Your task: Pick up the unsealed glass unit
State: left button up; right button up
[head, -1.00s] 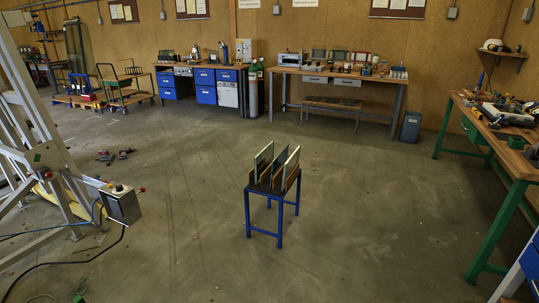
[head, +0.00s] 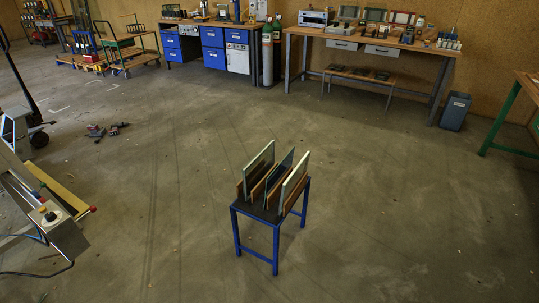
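Several flat glass units stand upright in a rack on a small blue-legged stand (head: 275,240) in the middle of the floor. The left glass unit (head: 259,165) has a pale edge, the middle glass unit (head: 280,172) looks darker, and the right glass unit (head: 295,172) has a whitish edge. I cannot tell from here which one is unsealed. Brown wooden dividers stand between and beside them. Neither of my grippers is in view.
A metal frame with a control box (head: 62,232) and cable stands at the left edge. Small tools (head: 105,131) lie on the floor. Workbenches (head: 370,45) line the back wall, with a grey bin (head: 455,111). The floor around the stand is clear.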

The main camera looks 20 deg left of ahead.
aim_at(255, 170)
jog(key=i, duration=0.4)
jog(key=u, duration=2.1)
jog(key=i, duration=2.3)
jog(key=z, duration=2.85)
